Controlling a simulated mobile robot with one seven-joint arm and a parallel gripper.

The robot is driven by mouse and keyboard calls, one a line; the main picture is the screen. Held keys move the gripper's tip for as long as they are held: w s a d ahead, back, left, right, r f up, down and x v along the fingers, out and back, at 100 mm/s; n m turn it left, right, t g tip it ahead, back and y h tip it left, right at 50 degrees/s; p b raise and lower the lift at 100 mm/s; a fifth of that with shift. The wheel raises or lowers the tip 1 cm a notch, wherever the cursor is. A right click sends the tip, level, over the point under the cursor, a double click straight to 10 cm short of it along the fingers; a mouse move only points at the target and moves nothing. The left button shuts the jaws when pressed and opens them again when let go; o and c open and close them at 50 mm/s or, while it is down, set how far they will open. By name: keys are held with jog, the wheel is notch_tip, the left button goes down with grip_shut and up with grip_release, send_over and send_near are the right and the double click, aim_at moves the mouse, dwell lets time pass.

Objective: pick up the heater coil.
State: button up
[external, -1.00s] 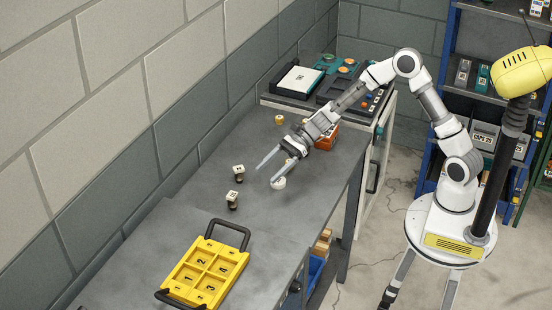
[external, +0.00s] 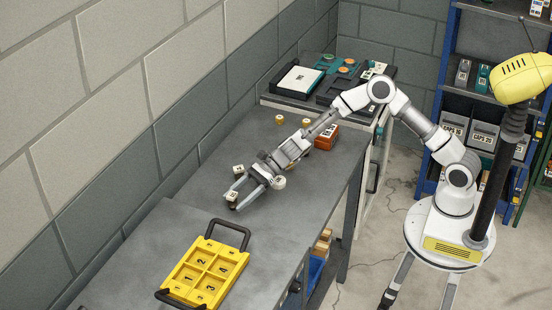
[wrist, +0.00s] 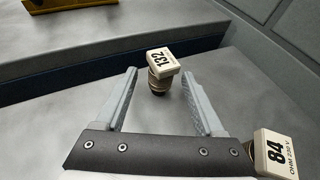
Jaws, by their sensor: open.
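A heater coil with a cream cap marked 132 (wrist: 160,62) stands upright on the bench in the wrist view, its dark ribbed body below the cap. It also shows in the external view (external: 231,196). My gripper (wrist: 160,80) is open, with one finger on each side of this coil near the fingertips. I see gaps beside it, so it is not gripped. A second similar coil, marked 84 OHM 230 V (wrist: 276,153), stands outside the right finger in the wrist view. In the external view it is the piece (external: 238,169) nearer the wall.
A yellow tray (external: 219,252) with numbered compartments and black handles lies at the near end of the bench. A small white round piece (external: 279,183) sits close beside my gripper. An orange box (external: 326,137) and dark equipment stand at the far end. The wall borders the left.

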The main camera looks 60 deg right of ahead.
aim_at(229, 204)
jog(key=x, duration=0.4)
jog(key=shift+w+a+r, duration=0.15)
jog(key=shift+w+a, duration=0.1)
jog(key=shift+a, duration=0.1)
grip_shut()
